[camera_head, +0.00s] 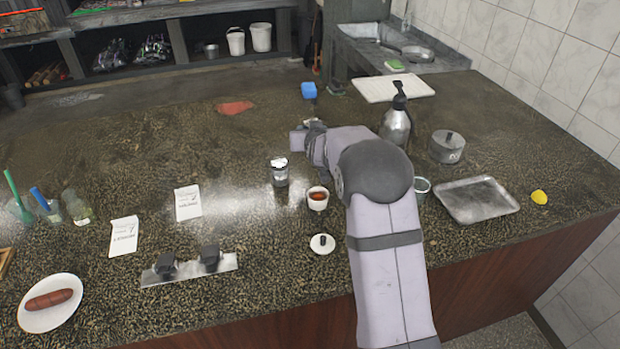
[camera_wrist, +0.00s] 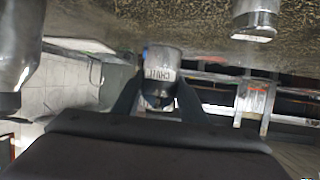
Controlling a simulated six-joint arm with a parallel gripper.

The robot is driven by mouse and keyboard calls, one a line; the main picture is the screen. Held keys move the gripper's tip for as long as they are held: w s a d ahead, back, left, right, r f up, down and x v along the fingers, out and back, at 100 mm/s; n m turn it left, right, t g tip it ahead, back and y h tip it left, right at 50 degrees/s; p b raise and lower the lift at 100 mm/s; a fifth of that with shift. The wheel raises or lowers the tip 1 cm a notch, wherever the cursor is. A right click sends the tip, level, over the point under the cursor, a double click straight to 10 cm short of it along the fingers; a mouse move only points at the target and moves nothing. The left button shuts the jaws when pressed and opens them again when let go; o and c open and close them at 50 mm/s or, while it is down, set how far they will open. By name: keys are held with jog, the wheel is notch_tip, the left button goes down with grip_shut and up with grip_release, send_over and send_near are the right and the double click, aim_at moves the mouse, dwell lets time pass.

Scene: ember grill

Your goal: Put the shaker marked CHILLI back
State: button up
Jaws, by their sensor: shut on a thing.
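The shaker marked CHILLI (camera_wrist: 160,73) is between the fingers of my gripper (camera_wrist: 158,92) in the wrist view, its lettering facing the camera. My gripper is shut on it. In the head view, my gripper points away over the far middle of the counter, and my arm largely hides its fingers; I cannot make out the held shaker clearly there. Another shaker (camera_head: 279,172) with a shiny top stands on the counter to the left of my wrist. A silver-ended object (camera_wrist: 255,20), perhaps that shaker, shows at upper right in the wrist view.
A red sauce cup (camera_head: 317,200), a white lid (camera_head: 322,244) and a metal plate with black knobs (camera_head: 190,268) lie nearer.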

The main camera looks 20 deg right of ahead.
jog(key=shift+a, duration=0.15)
jog(key=shift+f, duration=0.15)
jog(key=shift+f+p, duration=1.45)
jog(key=shift+f, duration=3.4)
jog(key=shift+f, duration=0.1)
jog(key=shift+f, duration=0.15)
jog(key=o, duration=0.9)
